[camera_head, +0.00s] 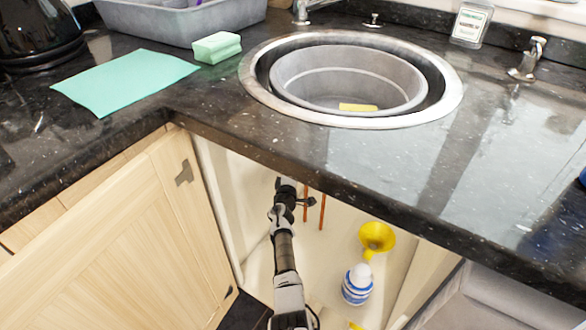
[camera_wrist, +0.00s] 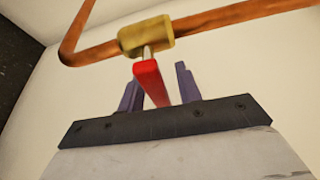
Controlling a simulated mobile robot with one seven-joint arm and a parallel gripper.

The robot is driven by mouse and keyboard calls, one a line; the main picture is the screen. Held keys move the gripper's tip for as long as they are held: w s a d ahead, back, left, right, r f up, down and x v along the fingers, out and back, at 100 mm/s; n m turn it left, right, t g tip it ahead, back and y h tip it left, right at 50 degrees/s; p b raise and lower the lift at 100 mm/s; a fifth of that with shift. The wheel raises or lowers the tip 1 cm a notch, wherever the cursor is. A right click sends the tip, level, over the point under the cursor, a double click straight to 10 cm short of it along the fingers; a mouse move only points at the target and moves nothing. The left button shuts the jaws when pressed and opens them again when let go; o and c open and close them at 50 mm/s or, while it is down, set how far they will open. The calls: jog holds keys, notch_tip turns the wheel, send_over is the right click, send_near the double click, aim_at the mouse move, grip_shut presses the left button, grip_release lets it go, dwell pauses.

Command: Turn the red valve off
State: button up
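The red valve handle (camera_wrist: 151,82) shows in the wrist view, on a brass valve body (camera_wrist: 146,34) set in a copper pipe (camera_wrist: 215,20). My gripper (camera_wrist: 158,88) has its two dark fingers apart, with the handle reaching into the space between them. The handle looks closer to the left finger; I cannot tell whether they touch. In the head view my gripper (camera_head: 290,194) is inside the open cabinet under the counter, beside the copper pipes (camera_head: 322,212). The red handle cannot be made out there.
A white bottle with a blue label (camera_head: 357,284) and a yellow funnel (camera_head: 376,238) stand in the cabinet, right of my arm. The wooden cabinet door (camera_head: 130,240) is open at left. The dark counter edge (camera_head: 330,185) overhangs the opening. The sink (camera_head: 350,75) is above.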

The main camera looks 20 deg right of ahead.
grip_shut()
jog(key=shift+f+n, duration=0.1)
jog(key=shift+n, duration=0.2)
jog(key=shift+o, duration=0.6)
grip_release()
jog(key=shift+f, duration=0.1)
